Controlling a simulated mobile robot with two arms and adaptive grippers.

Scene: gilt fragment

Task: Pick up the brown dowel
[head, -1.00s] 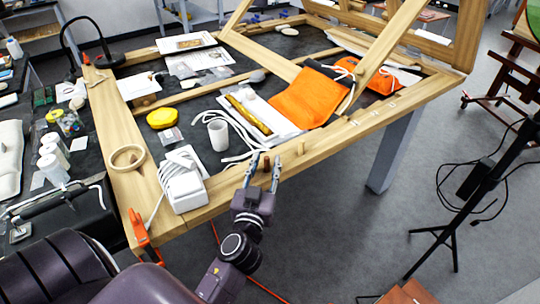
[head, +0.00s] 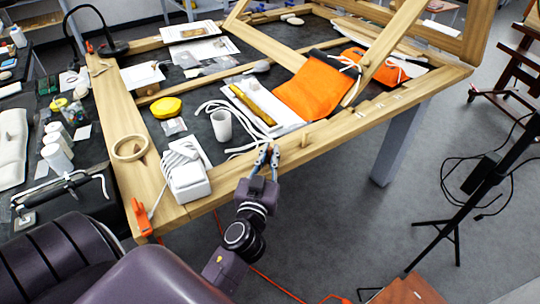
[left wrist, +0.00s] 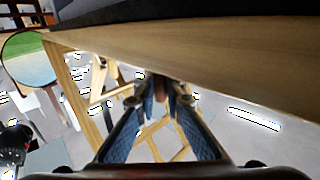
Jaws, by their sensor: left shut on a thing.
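My left gripper (head: 268,154) is at the front edge of the wooden frame table, its blue fingers drawn close together. In the left wrist view the fingers (left wrist: 154,90) are shut on the brown dowel (left wrist: 161,88), a small reddish-brown peg between the tips. The fingers mostly hide it in the head view. I cannot tell if the dowel still touches the wooden rail. A lighter tan peg (head: 304,141) stands upright on the front rail to the right of the gripper. My right gripper is not in view.
The wooden frame (head: 340,128) edges the table. A white box with a cord (head: 188,182), a white cup (head: 221,125), a wooden ring (head: 130,148) and an orange cloth (head: 312,90) lie nearby.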

